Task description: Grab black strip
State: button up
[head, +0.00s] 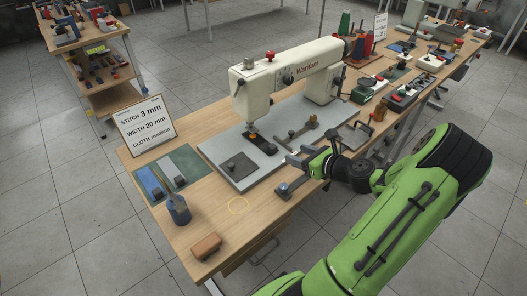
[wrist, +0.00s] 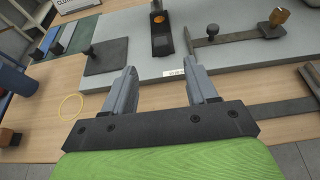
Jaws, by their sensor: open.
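In the wrist view both strips lie at the upper left, partly cut by distance. My gripper (head: 297,160) is at the front edge of the sewing machine's base plate, well to the right of the strips. In the wrist view my gripper (wrist: 159,68) has its two fingers apart with nothing between them.
The cream sewing machine (head: 290,72) stands on a grey base plate (head: 235,182) with a dark square plate (head: 238,166). A blue cup (head: 178,209) stands in front of the mat, near a brown block (head: 206,246) and a yellow ring (head: 238,205). A sign (head: 145,124) stands behind the mat.

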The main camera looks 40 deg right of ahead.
jog(key=b, duration=0.1)
send_near(273, 147)
jog(key=x, duration=0.3)
jog(key=shift+w+a, duration=0.15)
jog(key=shift+w, duration=0.05)
jog(key=b+x, duration=0.2)
jog(key=x, duration=0.4)
jog(key=shift+s+f+b, duration=0.1)
jog(key=shift+b, duration=0.3)
jog(key=shift+d, duration=0.25)
jog(key=shift+c, duration=0.6)
jog(key=c, duration=0.9)
jog(key=shift+r, duration=0.25)
jog(key=shift+c, duration=0.2)
jog(key=shift+r+p, duration=0.5)
jog(key=shift+p, duration=0.45)
jog(key=shift+r, duration=0.2)
